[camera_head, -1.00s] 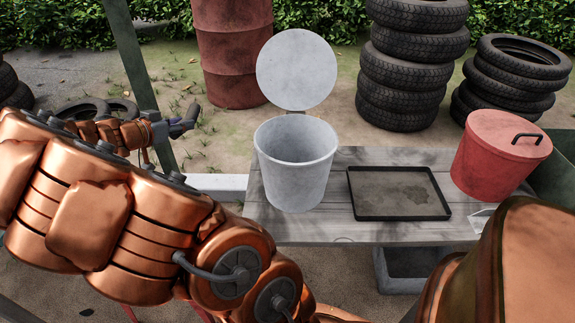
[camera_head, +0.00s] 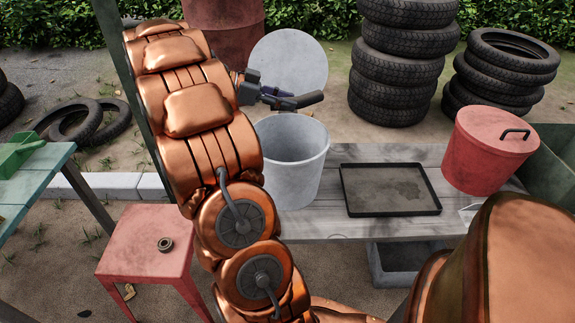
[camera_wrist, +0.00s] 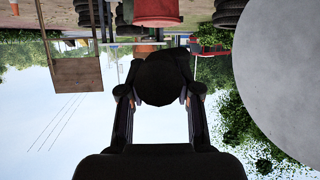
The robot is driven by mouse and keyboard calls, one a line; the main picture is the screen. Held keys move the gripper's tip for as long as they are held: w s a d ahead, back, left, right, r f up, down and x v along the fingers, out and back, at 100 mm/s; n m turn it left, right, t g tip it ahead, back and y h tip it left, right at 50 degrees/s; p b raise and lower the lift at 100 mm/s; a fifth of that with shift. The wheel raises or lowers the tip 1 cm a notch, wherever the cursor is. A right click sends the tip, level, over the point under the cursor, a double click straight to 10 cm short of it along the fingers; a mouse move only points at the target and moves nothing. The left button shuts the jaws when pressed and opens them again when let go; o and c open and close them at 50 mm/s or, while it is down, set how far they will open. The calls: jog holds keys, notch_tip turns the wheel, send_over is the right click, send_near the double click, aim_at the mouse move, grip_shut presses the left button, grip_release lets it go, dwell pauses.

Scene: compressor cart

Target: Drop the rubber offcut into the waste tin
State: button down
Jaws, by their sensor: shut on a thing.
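My gripper (camera_head: 292,102) is above the far rim of an open grey tin (camera_head: 293,175), in front of its raised round lid (camera_head: 290,65). In the wrist view, my gripper (camera_wrist: 160,92) is shut on a dark, blocky piece, the rubber offcut (camera_wrist: 162,76). The offcut sits between the fingertips. In the head view it is hard to tell apart from the dark fingers. The lid also fills the right side of the wrist view (camera_wrist: 280,75). The tin stands upright on a grey wooden bench (camera_head: 330,228), and the part of its inside that shows looks empty.
A black shallow tray (camera_head: 390,190) and a red lidded bin (camera_head: 490,150) stand right of the tin. Tyre stacks (camera_head: 402,60) and a red drum (camera_head: 225,30) are behind. A red stool (camera_head: 145,245) with a small ring (camera_head: 165,244) is at lower left.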

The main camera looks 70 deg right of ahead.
jog(key=shift+f+p, duration=0.6)
jog(key=shift+f, duration=2.05)
jog(key=c, duration=0.7)
grip_release()
jog(key=v, duration=1.2)
jog(key=shift+r, duration=0.1)
